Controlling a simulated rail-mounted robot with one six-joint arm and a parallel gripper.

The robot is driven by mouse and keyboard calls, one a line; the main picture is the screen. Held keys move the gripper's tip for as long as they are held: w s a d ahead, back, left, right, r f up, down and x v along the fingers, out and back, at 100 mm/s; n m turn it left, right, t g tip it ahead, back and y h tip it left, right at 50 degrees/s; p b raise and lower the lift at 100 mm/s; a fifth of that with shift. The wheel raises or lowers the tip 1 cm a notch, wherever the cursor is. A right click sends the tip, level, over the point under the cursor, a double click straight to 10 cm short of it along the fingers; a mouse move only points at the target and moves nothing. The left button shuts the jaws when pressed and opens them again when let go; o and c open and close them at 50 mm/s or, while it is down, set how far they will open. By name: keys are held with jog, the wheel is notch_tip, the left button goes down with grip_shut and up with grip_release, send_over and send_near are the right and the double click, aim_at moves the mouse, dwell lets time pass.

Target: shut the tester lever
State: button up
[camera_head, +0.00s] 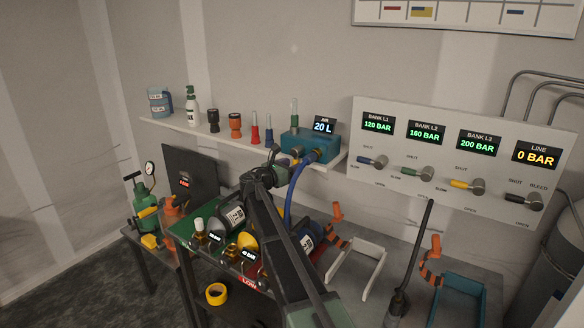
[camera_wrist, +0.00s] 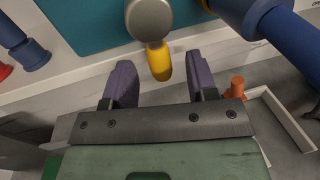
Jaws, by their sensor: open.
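The tester is a teal box (camera_head: 322,147) on the wall shelf, with a display above it reading AIR 20 L. Its teal front (camera_wrist: 90,25) fills the top of the wrist view. A round grey knob (camera_wrist: 149,18) sits on that front, and a yellow lever (camera_wrist: 159,62) hangs down from it, nearly vertical. My gripper (camera_wrist: 161,78) is open, with one purple finger on each side of the lever's lower end. The lever appears apart from both fingers. In the head view my gripper (camera_head: 272,162) is just in front of the tester and its fingers are hard to make out.
A blue hose (camera_head: 294,190) runs down from the tester, close right of my gripper. Colored fittings and bottles stand on the shelf (camera_head: 180,130) to the left. A valve panel (camera_head: 400,200) is on the wall at right. The bench below holds cylinders and an open white frame (camera_head: 357,268).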

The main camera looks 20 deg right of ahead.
jog(key=shift+w+d, duration=0.1)
jog(key=shift+d, duration=0.2)
jog(key=c, duration=0.9)
jog(key=shift+w+a+r+m+t+y+p, duration=0.4)
jog(key=shift+w+r+m+y+p, duration=0.7)
jog(key=shift+m, duration=1.55)
jog(key=shift+w+a+r+m+t+y+p, duration=0.2)
jog(key=shift+a+r+m+p, duration=0.3)
jog(key=shift+m+p, duration=1.65)
jog(key=shift+w+a+r+m+t+y+p, duration=0.45)
jog(key=shift+r+m+p, duration=0.5)
jog(key=shift+m, duration=2.15)
jog(key=shift+w+d, duration=0.15)
jog(key=o, duration=0.9)
